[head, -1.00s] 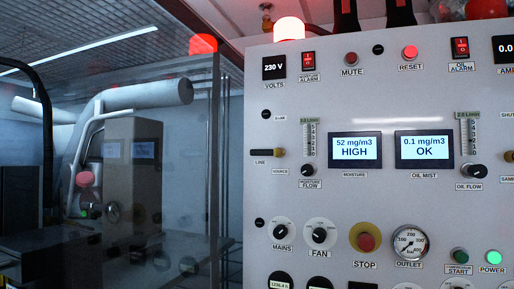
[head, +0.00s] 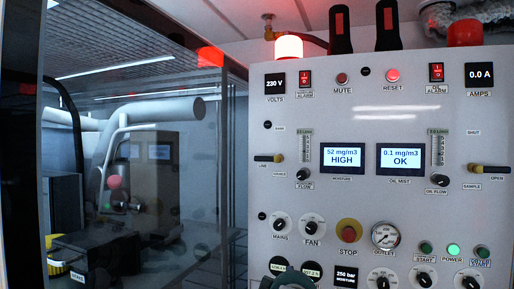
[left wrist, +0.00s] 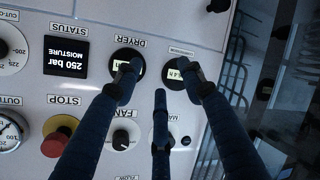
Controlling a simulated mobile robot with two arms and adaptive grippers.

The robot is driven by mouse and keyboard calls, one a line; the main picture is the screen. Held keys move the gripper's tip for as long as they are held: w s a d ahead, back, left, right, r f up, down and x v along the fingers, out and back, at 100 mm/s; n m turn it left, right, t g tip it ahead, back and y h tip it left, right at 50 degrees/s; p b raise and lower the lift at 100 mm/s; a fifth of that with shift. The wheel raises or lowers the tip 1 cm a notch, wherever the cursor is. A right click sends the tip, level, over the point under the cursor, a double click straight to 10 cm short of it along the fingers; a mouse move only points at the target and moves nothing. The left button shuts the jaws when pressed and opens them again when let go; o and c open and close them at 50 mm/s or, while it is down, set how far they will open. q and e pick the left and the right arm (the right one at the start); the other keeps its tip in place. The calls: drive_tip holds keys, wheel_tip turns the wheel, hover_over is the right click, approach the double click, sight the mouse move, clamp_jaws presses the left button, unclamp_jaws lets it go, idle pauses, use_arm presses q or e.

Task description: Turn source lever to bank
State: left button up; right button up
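The source lever (head: 265,158) is on the left side of the grey panel in the head view. Its dark handle lies roughly level and points left from a brass pivot, on the side of the LINE label. The BANK label (head: 278,129) is above it. My left gripper (left wrist: 160,78) is open and empty in the left wrist view, its dark blue fingers spread in front of two round hour-meter dials (left wrist: 128,65). The lever is not seen in that view. A dark greenish shape at the head view's bottom edge may be this gripper. My right gripper is not in view.
The moisture flow knob (head: 303,174) is right of the lever, and the mains (head: 279,223) and fan (head: 312,228) knobs are below. The red STOP button (head: 349,233) projects from the panel. A glass enclosure (head: 150,110) stands at the left.

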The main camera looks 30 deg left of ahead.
use_arm(q)
wheel_tip(320, 180, up, 17)
drive_tip(key=a+n+t+y, duration=0.2)
drive_tip(key=n, duration=0.3)
drive_tip(key=n+y, duration=0.3)
drive_tip(key=n, duration=0.4)
approach(262, 157)
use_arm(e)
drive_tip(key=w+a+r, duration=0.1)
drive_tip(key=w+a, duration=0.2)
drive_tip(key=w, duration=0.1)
use_arm(q)
drive_tip(key=p+x, duration=0.6)
drive_tip(key=x, duration=0.3)
drive_tip(key=shift+w, duration=0.15)
clamp_jaws()
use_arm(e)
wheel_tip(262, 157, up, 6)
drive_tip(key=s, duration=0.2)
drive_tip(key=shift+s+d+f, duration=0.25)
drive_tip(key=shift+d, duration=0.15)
